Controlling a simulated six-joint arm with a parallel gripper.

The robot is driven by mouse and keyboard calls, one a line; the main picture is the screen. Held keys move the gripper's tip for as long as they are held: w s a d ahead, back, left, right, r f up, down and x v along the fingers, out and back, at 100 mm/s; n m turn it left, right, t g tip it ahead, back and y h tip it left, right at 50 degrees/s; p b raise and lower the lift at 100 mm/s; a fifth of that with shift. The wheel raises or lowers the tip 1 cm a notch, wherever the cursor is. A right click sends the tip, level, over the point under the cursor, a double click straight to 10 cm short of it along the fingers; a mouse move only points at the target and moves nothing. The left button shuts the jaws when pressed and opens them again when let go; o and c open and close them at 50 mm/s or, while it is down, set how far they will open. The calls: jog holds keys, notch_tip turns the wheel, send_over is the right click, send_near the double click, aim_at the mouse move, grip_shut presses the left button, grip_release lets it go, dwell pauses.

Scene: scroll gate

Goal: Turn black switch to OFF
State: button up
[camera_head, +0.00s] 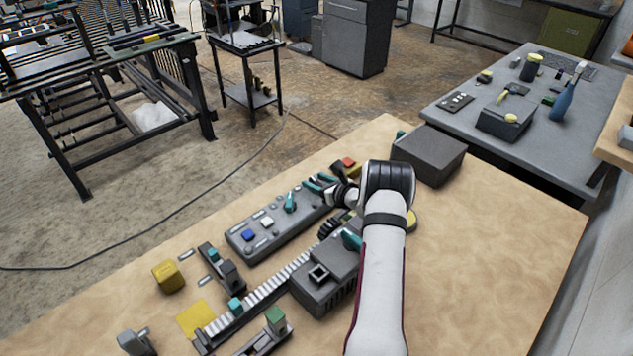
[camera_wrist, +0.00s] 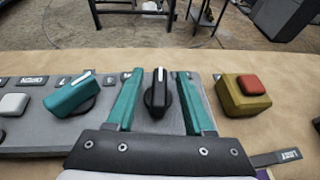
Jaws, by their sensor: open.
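The black switch (camera_wrist: 158,97) is a rotary knob with a white line on the grey control panel (camera_wrist: 20,140). In the wrist view its ridge points away from my gripper, roughly straight up in the picture. My gripper (camera_wrist: 160,73) is open, with one teal finger on each side of the knob and a visible gap on both sides. In the head view my gripper (camera_head: 324,183) is over the right end of the panel (camera_head: 240,238), and I cannot clearly make out the black switch there. No readable ON or OFF mark shows.
A teal rotary switch (camera_wrist: 72,95) and a white button (camera_wrist: 13,104) are left of my gripper. A yellow box with a red button (camera_wrist: 247,92) is close on the right. A dark grey box (camera_head: 430,155) stands behind. The table's right side is clear.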

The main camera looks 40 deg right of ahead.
grip_shut()
dwell(0.3)
jog(key=shift+w+a+m+h, duration=0.1)
jog(key=shift+m+h, duration=0.4)
jog(key=shift+h, duration=0.4)
grip_release()
jog(key=v, duration=1.6)
